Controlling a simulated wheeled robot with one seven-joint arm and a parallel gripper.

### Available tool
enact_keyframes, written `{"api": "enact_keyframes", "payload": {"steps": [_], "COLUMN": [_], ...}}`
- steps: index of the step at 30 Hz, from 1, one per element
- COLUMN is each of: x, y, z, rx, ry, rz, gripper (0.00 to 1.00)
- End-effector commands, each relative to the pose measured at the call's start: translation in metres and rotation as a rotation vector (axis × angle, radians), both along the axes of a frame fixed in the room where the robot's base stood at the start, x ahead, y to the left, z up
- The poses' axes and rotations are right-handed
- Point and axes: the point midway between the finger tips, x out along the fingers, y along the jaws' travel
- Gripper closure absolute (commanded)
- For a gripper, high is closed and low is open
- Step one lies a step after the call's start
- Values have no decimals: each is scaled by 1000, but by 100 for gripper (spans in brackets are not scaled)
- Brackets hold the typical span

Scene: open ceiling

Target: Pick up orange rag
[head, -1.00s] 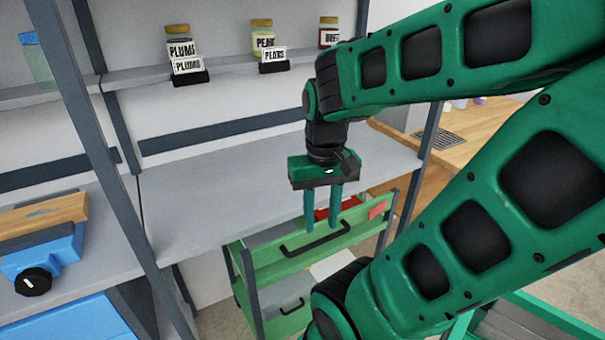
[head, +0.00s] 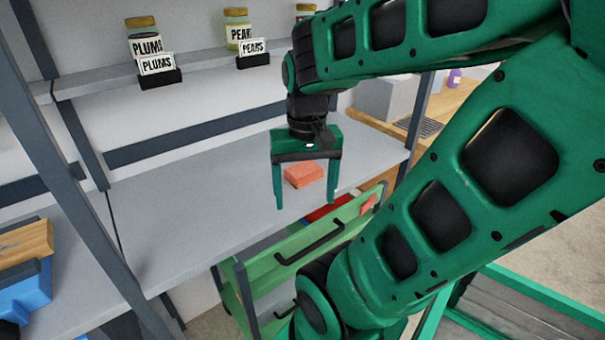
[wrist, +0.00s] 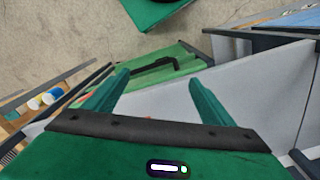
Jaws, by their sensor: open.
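An orange rag (head: 304,175), a folded block-like piece, shows in the head view on the grey shelf (head: 200,205), near its right end. My gripper (head: 305,205) is open and points down. In the head view its two fingers frame the rag to left and right, and nothing is held. I cannot tell how far the fingertips are from the rag in depth. In the wrist view the open gripper (wrist: 158,78) has clear space between its fingers, and the rag is not clearly visible there.
A green drawer cart (head: 255,268) with a black handle stands below the shelf edge. A red item (head: 327,209) lies in its top. Plums (head: 146,45) and pears (head: 239,32) jars stand on the upper shelf. A blue device (head: 28,290) sits at left.

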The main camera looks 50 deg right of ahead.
Motion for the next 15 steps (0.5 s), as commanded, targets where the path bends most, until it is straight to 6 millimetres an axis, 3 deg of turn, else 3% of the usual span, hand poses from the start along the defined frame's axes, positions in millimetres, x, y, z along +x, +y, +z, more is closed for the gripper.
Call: {"api": "enact_keyframes", "payload": {"steps": [9, 15], "x": [82, 112], "y": [-88, -139], "z": [41, 50], "rx": [-15, -6], "ry": [4, 0], "rz": [-677, -996], "gripper": [23, 23]}}
